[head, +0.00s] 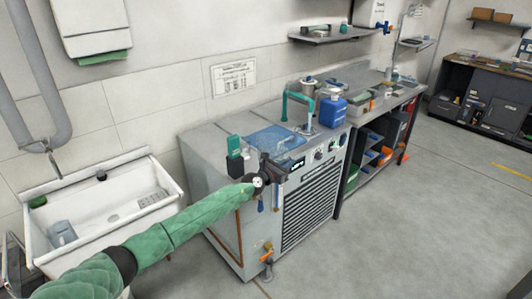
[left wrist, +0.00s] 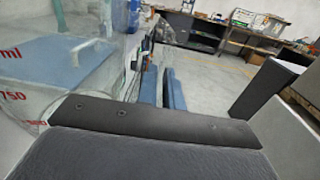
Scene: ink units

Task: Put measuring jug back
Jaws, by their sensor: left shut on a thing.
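The clear measuring jug (left wrist: 40,55), with red "ml" and "750" marks, fills the left of the left wrist view, close against my gripper. My left gripper (head: 275,169) is at the front top edge of the grey machine (head: 222,165), and its dark jaw parts (left wrist: 150,122) cross the left wrist view. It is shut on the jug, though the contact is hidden. In the head view the jug's clear body is hard to make out against the machine's blue basin (head: 272,139). My right gripper is not in view.
A white sink (head: 95,240) at the left holds a grey-blue container (head: 62,233). A blue jerrycan (head: 333,109), a green pipe (head: 290,97) and a green box (head: 235,150) stand around the basin. A bench (head: 375,105) runs on to the right. The floor in front is clear.

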